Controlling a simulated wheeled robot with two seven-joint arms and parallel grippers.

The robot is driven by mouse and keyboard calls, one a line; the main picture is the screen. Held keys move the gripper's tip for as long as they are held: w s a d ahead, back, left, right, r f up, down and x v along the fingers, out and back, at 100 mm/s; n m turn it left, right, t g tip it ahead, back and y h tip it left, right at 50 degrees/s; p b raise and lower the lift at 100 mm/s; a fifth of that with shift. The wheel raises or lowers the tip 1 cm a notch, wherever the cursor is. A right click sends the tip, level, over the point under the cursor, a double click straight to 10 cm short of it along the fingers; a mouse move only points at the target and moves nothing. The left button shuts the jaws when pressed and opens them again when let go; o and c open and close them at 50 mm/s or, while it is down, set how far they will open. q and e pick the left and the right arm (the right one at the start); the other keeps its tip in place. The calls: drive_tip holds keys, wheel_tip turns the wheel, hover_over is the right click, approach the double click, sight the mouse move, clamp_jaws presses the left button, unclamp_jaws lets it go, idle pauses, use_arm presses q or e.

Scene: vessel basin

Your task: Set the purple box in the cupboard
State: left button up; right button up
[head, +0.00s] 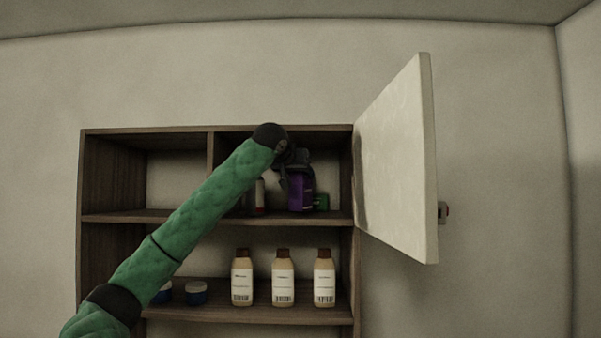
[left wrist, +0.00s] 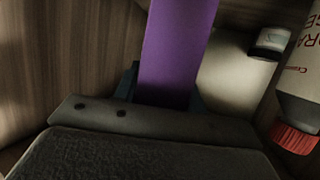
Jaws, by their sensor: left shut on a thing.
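The purple box (head: 301,193) is upright inside the upper right compartment of the wooden cupboard (head: 218,218). My left gripper (head: 294,168) reaches into that compartment and is shut on the box. The box also fills the middle of the left wrist view (left wrist: 175,50), between my fingers. Whether its base touches the shelf is hard to tell. The cupboard's white door (head: 397,160) stands open to the right. My right gripper is not in view.
A white bottle with a red cap (left wrist: 296,138) stands beside the box. A small green thing (head: 321,202) is right of it. Several bottles, such as this one (head: 283,278), and blue-lidded jars (head: 196,292) stand on the lower shelf. The upper left compartment looks empty.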

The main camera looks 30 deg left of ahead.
use_arm(q)
drive_tip(key=shift+a+f+p, duration=0.15)
drive_tip(key=shift+f+p, duration=0.15)
drive_tip(key=shift+f, duration=0.35)
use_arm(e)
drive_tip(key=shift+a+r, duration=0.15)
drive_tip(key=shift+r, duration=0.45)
use_arm(q)
drive_tip(key=o, duration=0.7)
drive_tip(key=shift+f, duration=0.2)
drive_tip(key=o, duration=0.5)
drive_tip(key=shift+r, duration=0.1)
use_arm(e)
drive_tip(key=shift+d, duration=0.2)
